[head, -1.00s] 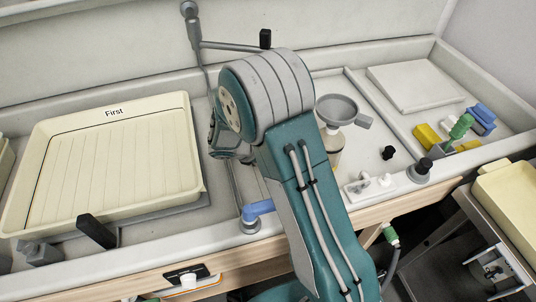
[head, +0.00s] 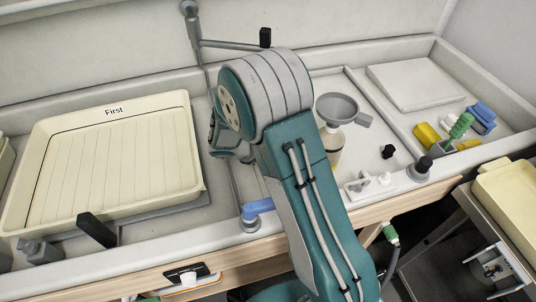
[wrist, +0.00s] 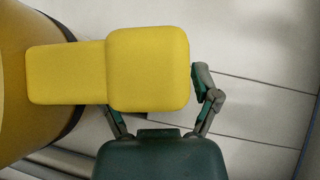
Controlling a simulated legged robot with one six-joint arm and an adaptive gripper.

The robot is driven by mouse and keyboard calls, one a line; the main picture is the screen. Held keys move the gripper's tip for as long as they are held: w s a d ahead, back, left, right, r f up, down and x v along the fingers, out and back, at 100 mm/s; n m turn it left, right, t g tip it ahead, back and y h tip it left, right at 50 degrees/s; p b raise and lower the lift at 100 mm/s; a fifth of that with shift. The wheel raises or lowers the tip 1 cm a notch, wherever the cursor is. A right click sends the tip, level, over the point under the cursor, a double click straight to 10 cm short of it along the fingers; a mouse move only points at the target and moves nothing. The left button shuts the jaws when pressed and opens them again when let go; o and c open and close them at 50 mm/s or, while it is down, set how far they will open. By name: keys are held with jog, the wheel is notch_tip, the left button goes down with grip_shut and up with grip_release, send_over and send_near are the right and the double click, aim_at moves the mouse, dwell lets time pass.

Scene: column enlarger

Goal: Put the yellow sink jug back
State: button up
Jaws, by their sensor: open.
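The yellow jug shows in the wrist view, its rounded body (wrist: 22,85) at the left edge and its blocky yellow handle (wrist: 148,68) reaching right across the middle. My gripper (wrist: 155,90) is open, with the handle over the space between its fingers. The right finger is beside the handle's right side with a small gap visible. The left finger is partly hidden by the handle, so contact there cannot be told. In the head view the jug is not visible; my arm covers the middle of the sink.
A cream tray marked "First" (head: 113,111) lies left in the sink. A bottle (head: 332,145) with a grey funnel (head: 338,107) stands right of my arm. A white board (head: 415,84), yellow block (head: 427,135) and green-handled brush (head: 461,125) lie at right. A blue-handled tap (head: 257,207) is at the front rim.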

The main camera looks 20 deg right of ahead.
dwell(0.4)
jog(key=v, duration=0.8)
dwell(1.6)
jog(key=v, duration=1.2)
jog(key=shift+w+a, duration=0.1)
